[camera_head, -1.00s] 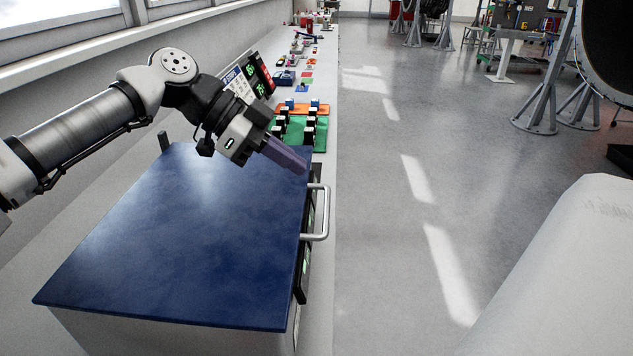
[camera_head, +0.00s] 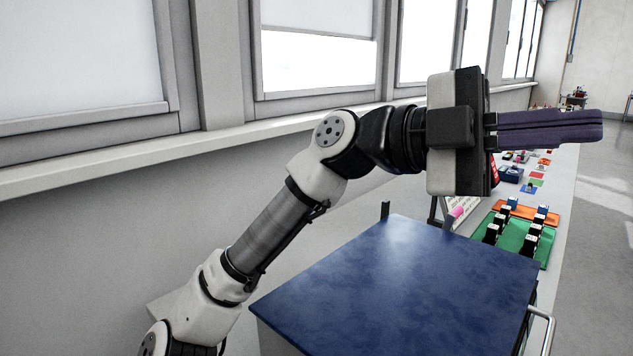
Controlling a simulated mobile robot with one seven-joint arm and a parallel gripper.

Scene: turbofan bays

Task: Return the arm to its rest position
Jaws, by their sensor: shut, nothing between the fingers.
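My gripper (camera_head: 598,126) is raised at the right of the head view, with its purple-grey fingers pointing right. The fingers are together and nothing shows between them. My arm rises from the lower left, bends at the elbow and runs level to the right. The gripper is in the air, above and apart from the blue-topped box and the bench. No object of the task other than my arm shows.
The blue-topped box (camera_head: 400,290) with a metal handle (camera_head: 543,328) stands below the arm. Behind it on the bench (camera_head: 566,190) lie a green mat (camera_head: 516,238) with several dark clips, an orange strip and small parts. Windows (camera_head: 318,62) and a sill line the wall. Open floor (camera_head: 606,200) lies at the right.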

